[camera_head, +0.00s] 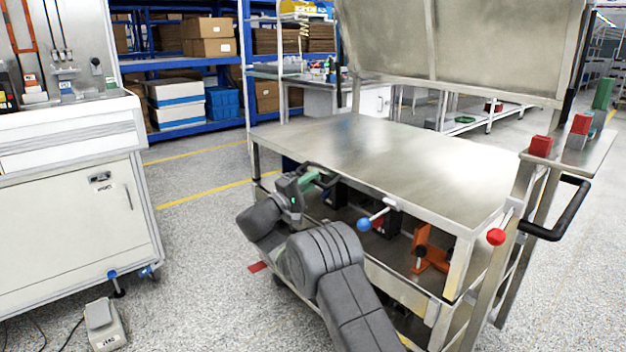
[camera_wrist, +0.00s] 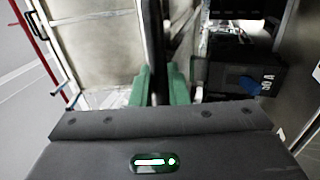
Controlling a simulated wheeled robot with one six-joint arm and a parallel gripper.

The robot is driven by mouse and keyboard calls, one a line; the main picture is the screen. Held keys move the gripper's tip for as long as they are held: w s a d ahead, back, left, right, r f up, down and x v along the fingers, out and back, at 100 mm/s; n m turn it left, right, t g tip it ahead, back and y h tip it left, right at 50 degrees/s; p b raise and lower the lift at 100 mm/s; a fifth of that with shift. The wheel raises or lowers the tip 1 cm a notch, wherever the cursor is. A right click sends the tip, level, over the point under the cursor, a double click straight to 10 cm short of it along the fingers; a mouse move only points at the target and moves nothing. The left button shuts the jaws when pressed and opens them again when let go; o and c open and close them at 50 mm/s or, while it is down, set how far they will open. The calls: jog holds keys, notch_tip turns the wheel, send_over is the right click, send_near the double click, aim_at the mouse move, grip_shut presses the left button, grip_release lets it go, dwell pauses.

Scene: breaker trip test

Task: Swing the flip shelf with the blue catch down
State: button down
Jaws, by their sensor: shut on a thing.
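A steel cart has a level top (camera_head: 370,165) and a large raised panel (camera_head: 450,45) standing behind it. A lever with a blue ball (camera_head: 363,224) sticks out below the top's front edge. A second knob, with a red ball (camera_head: 495,236), is at the cart's right front. I cannot tell which panel the blue catch belongs to. My gripper (camera_head: 316,180) is at the cart's left front edge, its green fingers shut on a black bar handle (camera_head: 325,169). In the wrist view the bar (camera_wrist: 155,45) runs between the green fingers (camera_wrist: 160,88).
An orange bracket (camera_head: 428,250) and dark boxes sit under the top. Red blocks (camera_head: 541,146) stand on a small right-hand ledge, above a black push handle (camera_head: 562,215). A white cabinet (camera_head: 75,200) stands left, with a foot pedal (camera_head: 103,322) on the floor. Open floor lies between.

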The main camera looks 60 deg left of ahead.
jog(key=shift+d+f, duration=0.1)
jog(key=shift+f, duration=0.75)
jog(key=c, duration=1.5)
grip_release()
jog(key=shift+w, duration=0.1)
jog(key=shift+r, duration=0.2)
jog(key=shift+s, duration=0.2)
jog(key=p+v, duration=0.3)
jog(key=v, duration=1)
jog(key=shift+s+f, duration=0.1)
jog(key=shift+s, duration=0.2)
jog(key=shift+w, duration=0.1)
